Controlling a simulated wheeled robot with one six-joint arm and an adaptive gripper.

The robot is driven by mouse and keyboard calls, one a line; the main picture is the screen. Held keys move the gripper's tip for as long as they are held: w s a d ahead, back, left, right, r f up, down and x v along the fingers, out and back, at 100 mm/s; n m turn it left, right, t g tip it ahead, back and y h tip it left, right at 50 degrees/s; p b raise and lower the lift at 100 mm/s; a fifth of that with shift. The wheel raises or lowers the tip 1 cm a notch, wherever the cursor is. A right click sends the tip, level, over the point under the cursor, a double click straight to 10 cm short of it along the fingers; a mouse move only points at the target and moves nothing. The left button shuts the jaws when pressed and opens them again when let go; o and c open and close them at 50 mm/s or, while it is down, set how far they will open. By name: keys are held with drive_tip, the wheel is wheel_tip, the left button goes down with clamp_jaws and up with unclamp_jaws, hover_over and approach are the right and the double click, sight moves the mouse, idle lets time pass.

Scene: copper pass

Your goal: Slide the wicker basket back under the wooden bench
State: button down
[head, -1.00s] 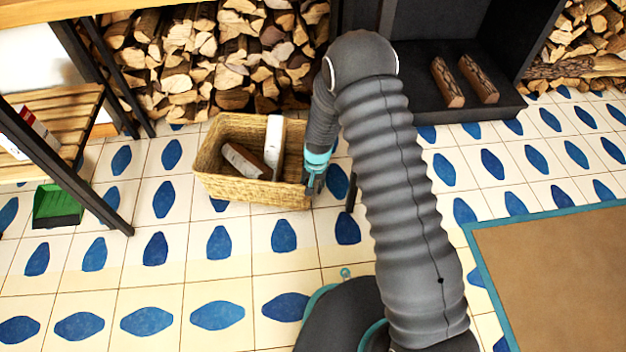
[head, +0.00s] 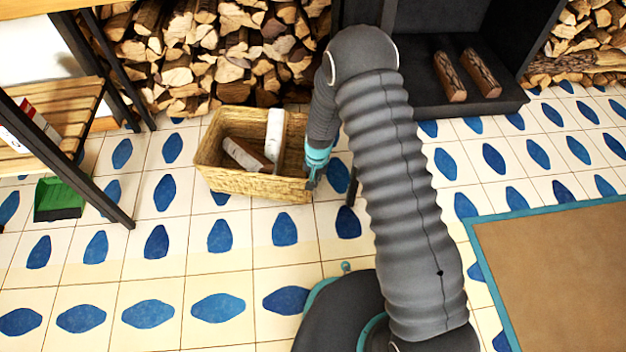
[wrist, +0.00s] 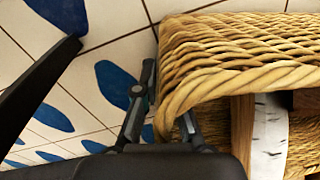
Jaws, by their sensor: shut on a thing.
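The woven wicker basket (head: 250,186) stands on the tiled floor in front of the stacked firewood. It holds a brown-and-white piece (head: 245,155) and an upright white piece (head: 274,135). My gripper (head: 312,183) is at the basket's right end, shut on its wall. In the wrist view, my gripper's fingers (wrist: 165,115) straddle the wall near a corner of the basket (wrist: 230,55); the inner fingertip is partly hidden. At the left, a wooden top (head: 50,8) on black legs stands over or beside a slatted wooden surface (head: 60,115); I cannot tell which is the bench.
A black leg (head: 100,195) and a green dustpan (head: 58,198) are left of the basket. Firewood (head: 200,60) is stacked behind it. A dark hearth (head: 490,108) with two logs stands at the right, and a teal-edged brown mat (head: 560,270) lies front right. Front-left floor is clear.

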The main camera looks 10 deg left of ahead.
drive_tip(key=shift+a, duration=0.15)
drive_tip(key=a, duration=0.4)
drive_tip(key=shift+w+a, duration=0.1)
drive_tip(key=shift+w, duration=0.1)
drive_tip(key=c, duration=1.2)
unclamp_jaws()
drive_tip(key=shift+r, duration=0.1)
wheel_tip(320, 180, up, 12)
drive_tip(key=d, duration=0.1)
